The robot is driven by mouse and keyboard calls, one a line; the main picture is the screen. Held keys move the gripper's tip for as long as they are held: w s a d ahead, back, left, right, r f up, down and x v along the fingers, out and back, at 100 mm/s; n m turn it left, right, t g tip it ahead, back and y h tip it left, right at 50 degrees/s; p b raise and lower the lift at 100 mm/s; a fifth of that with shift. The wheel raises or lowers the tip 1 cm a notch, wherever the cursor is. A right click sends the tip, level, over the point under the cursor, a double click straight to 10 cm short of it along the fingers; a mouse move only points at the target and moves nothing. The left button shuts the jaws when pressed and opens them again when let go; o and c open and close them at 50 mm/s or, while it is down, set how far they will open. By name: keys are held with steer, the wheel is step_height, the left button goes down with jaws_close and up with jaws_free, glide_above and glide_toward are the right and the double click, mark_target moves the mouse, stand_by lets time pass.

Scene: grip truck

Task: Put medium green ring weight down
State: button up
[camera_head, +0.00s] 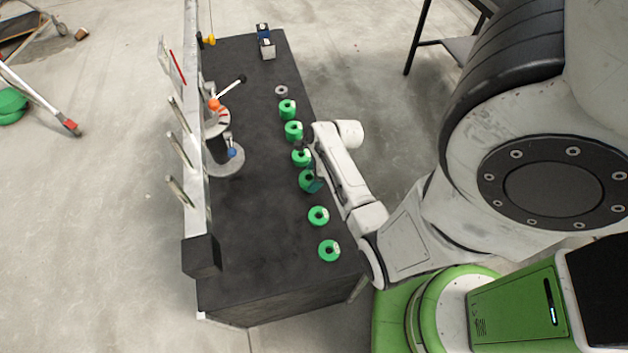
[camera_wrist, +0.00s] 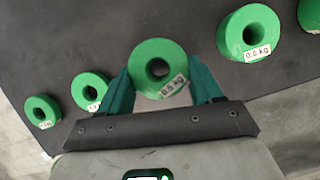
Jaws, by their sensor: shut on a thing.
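My gripper (camera_wrist: 158,78) has its two teal fingers on either side of a green ring weight (camera_wrist: 150,50) labelled 0.5 kg and is shut on it. The ring's round face and centre hole point at the wrist camera. In the head view the held ring (camera_head: 306,181) is partly hidden by my gripper (camera_head: 314,183). It is in line with the row of green rings on the dark table (camera_head: 255,220). I cannot tell whether it touches the tabletop.
Other green rings, such as one labelled 0.6 kg (camera_wrist: 294,38), stand on both sides of the held one. A small grey ring (camera_head: 281,91) is at the row's far end. A pale upright rail with pegs (camera_head: 190,130) lines the table's left edge. The middle foreground tabletop is clear.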

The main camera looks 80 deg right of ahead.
steer(key=shift+s+f, duration=0.1)
steer(key=shift+f, duration=1)
steer(key=o, duration=1)
steer(key=shift+f, duration=0.1)
steer(key=shift+c, duration=0.2)
steer(key=a+v, duration=0.1)
steer(key=v, duration=1.1)
steer(key=w+a+r+n+g, duration=0.1)
steer(key=w+a+r+n, duration=0.2)
steer(key=a+n, duration=0.9)
steer(key=w+a+r+n+g+h, duration=0.1)
steer(key=w+a+r+n+g, duration=0.1)
steer(key=a+n, duration=1.1)
steer(key=w+r+n+p, duration=0.1)
steer(key=r+n, duration=0.1)
steer(key=n, duration=0.6)
steer(key=shift+g, duration=0.3)
